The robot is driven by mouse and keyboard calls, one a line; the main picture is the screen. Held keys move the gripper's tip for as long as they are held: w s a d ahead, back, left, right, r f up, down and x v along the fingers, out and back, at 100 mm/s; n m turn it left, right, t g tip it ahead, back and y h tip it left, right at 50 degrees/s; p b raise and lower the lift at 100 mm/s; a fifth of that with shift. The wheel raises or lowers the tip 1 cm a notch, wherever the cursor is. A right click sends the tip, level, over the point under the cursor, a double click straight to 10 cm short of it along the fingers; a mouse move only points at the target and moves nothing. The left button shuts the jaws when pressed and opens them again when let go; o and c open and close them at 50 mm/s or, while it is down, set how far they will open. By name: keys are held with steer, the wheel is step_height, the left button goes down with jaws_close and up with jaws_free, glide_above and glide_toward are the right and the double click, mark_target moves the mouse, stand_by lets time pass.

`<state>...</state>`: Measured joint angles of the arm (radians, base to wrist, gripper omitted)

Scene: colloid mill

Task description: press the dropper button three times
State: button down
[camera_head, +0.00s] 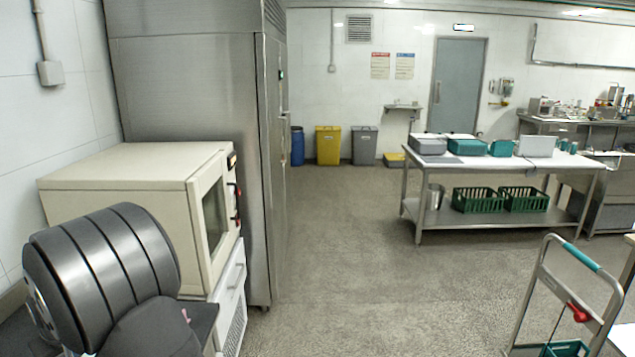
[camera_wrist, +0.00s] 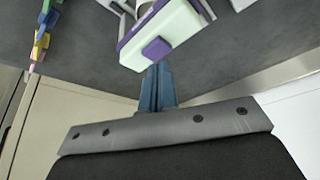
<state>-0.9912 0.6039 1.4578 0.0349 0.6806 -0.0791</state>
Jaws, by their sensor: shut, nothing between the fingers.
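The dropper, a pale body with purple trim (camera_wrist: 176,32), shows at the top of the wrist view, its upper part cut off by the frame. Its purple button (camera_wrist: 156,48) is on the end facing my gripper. My gripper (camera_wrist: 157,72) is shut and empty, its blue fingertips pointing at the button. The tips are at or very near the button's lower edge; I cannot tell whether they touch. The dropper and gripper do not show in the head view.
In the wrist view, a dark grey surface (camera_wrist: 88,48) lies around the dropper, with a row of coloured pieces (camera_wrist: 41,38) at upper left. In the head view, a beige oven-like cabinet (camera_head: 130,170) stands left, beside a steel fridge (camera_head: 190,80). A steel table (camera_head: 500,160) stands across open floor.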

steer(key=shift+f, duration=0.85)
stand_by(0.6)
step_height(320, 180, up, 8)
steer(key=shift+f, duration=0.2)
stand_by(1.0)
stand_by(0.4)
steer(key=shift+f, duration=2.95)
